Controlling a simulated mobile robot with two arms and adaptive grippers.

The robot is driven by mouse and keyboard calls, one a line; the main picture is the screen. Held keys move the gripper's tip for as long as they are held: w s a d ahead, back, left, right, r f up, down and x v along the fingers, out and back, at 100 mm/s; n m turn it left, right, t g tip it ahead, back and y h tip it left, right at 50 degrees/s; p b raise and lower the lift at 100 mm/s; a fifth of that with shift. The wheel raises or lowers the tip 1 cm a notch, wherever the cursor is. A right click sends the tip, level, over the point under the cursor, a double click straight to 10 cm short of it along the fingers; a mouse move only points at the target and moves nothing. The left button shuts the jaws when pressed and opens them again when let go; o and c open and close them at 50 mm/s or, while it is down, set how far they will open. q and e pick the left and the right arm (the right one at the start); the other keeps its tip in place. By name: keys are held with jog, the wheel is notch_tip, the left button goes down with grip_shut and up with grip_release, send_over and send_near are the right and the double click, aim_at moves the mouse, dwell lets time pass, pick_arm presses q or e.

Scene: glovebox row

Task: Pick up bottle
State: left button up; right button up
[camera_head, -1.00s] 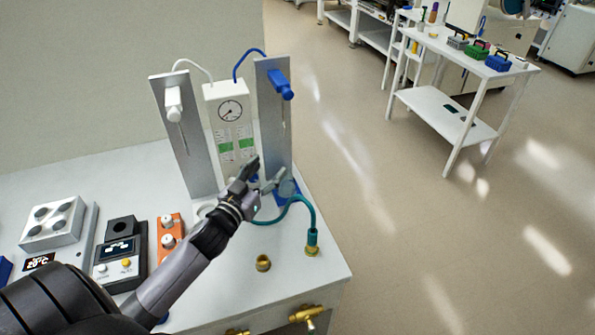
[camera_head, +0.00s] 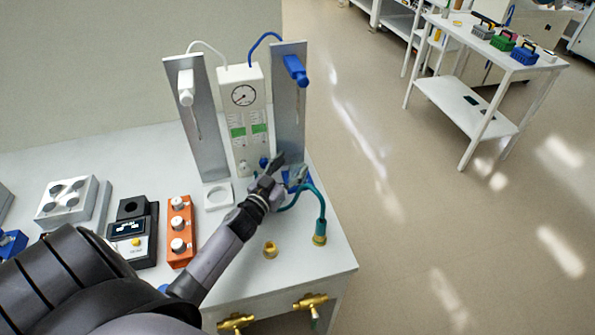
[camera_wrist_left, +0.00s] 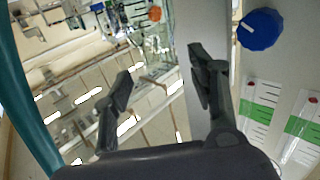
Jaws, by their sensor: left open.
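My left gripper (camera_head: 287,168) reaches over the bench, in front of the foot of the right metal panel (camera_head: 289,105). Its two fingers are apart, with nothing clearly held between them. In the left wrist view the open fingers (camera_wrist_left: 160,66) frame a metal edge and a blurred, cluttered background. I cannot make out a bottle for certain. The gripper and wrist hide part of the bench and the blue base at the panel's foot. My right gripper is not in view.
A white gauge unit (camera_head: 243,96) stands between the panels; its blue knob shows in the wrist view (camera_wrist_left: 262,29). A teal hose (camera_head: 321,205) curves right of the gripper. A small white ring holder (camera_head: 218,195) and an orange block (camera_head: 180,232) stand left. A white cart (camera_head: 490,55) stands apart.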

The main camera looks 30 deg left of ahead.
aim_at(294, 161)
pick_arm(q)
jog(key=w, duration=0.4)
jog(key=shift+w, duration=0.2)
jog(key=shift+s, duration=0.15)
jog(key=shift+c, duration=1.1)
jog(key=c, duration=0.5)
grip_shut()
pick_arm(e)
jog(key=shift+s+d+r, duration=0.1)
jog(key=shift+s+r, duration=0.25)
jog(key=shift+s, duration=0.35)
